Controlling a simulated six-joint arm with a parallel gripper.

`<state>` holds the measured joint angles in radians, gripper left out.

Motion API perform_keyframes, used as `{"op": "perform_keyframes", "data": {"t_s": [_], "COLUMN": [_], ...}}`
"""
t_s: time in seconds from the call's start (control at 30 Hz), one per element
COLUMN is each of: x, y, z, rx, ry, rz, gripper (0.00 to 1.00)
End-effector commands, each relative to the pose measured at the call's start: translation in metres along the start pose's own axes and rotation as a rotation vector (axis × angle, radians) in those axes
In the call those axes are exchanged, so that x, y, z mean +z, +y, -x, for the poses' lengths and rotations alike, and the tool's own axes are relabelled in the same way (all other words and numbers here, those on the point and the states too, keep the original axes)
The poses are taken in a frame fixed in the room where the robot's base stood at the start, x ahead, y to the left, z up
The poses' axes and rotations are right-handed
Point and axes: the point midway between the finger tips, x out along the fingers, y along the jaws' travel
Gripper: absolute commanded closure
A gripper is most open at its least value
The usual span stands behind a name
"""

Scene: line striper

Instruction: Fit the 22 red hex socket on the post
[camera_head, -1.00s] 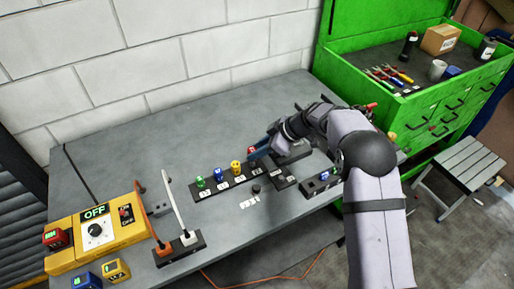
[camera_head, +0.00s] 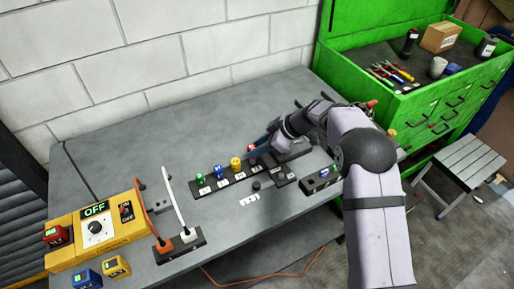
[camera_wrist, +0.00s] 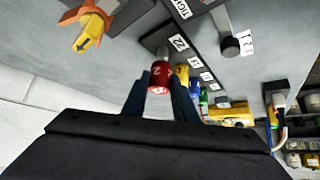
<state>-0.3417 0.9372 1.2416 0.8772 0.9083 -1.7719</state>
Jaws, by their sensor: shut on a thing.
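The red hex socket (camera_wrist: 158,80) is between the two fingers of my gripper (camera_wrist: 160,100) in the wrist view, shut on it. It also shows as a small red piece (camera_head: 251,148) at the gripper tip in the head view. Beside it is the dark socket rack (camera_head: 225,182), with green, blue and yellow sockets standing on it. A "22" label (camera_wrist: 179,43) lies close to the held socket. A short dark post (camera_head: 256,186) stands on the table in front of the rack, with a white label by it; it also shows in the wrist view (camera_wrist: 230,46). I cannot tell whether the socket touches the rack.
A dark block with a blue piece (camera_head: 322,179) is right of the rack. The green tool chest (camera_head: 345,75) is behind right. The table's back left is clear.

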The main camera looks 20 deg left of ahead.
Motion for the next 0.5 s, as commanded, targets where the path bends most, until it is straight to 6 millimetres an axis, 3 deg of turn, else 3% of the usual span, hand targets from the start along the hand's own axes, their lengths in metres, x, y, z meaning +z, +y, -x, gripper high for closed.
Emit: {"op": "perform_keyframes", "data": {"t_s": [0.5], "x": [0.0028], "y": [0.0002], "z": [-0.0035], "rx": [0.001], "ry": [0.001], "rz": [0.0], "gripper": [0.97]}}
